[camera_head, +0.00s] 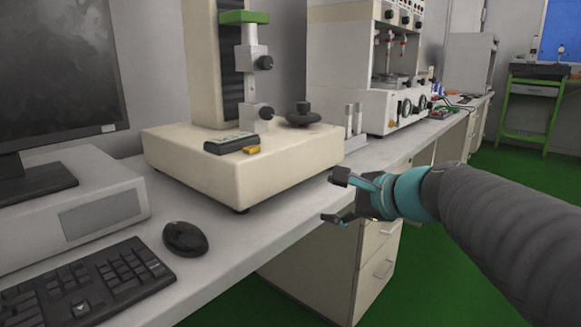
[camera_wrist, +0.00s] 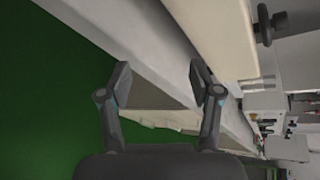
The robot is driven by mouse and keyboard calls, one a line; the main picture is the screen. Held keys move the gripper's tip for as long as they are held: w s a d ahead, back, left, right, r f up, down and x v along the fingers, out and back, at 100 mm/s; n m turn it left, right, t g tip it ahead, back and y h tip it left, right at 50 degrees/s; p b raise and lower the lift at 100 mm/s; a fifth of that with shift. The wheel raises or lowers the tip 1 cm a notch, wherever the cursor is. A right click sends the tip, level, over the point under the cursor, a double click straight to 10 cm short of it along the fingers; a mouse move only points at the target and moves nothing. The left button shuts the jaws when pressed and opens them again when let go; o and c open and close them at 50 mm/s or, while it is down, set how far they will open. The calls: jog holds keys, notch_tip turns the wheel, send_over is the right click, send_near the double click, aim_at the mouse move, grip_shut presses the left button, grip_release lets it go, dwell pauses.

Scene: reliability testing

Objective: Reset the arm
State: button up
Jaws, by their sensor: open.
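My gripper (camera_head: 338,197) is open and empty in the head view, in front of the bench edge and to the right of the cream testing machine's base. My arm reaches in from the right edge. In the wrist view, the two fingers of my gripper (camera_wrist: 160,85) stand apart with nothing between them. The bench edge and the green floor show behind them, turned sideways.
A long bench (camera_head: 215,262) carries a keyboard (camera_head: 90,283), a mouse (camera_head: 185,239), a monitor (camera_head: 60,75) and the cream testing machine (camera_head: 250,170). A white instrument (camera_head: 350,109) stands farther back. Drawers (camera_head: 378,262) are below. Green floor (camera_head: 450,290) is clear at right.

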jog(key=s+d+f+n+g+h+p, duration=0.2)
jog(key=s+d+f+n+g+h, duration=0.15)
jog(key=s+f+n, duration=0.7)
jog(key=s+d+f+n+g+h+p, duration=0.1)
jog(key=s+d+n+h+p, duration=0.2)
jog(key=s+n, duration=0.3)
jog(key=s+h, duration=0.1)
jog(key=s, duration=0.4)
jog(key=shift+d+f, duration=0.3)
jog(key=shift+d, duration=0.1)
jog(key=shift+n+g, duration=0.25)
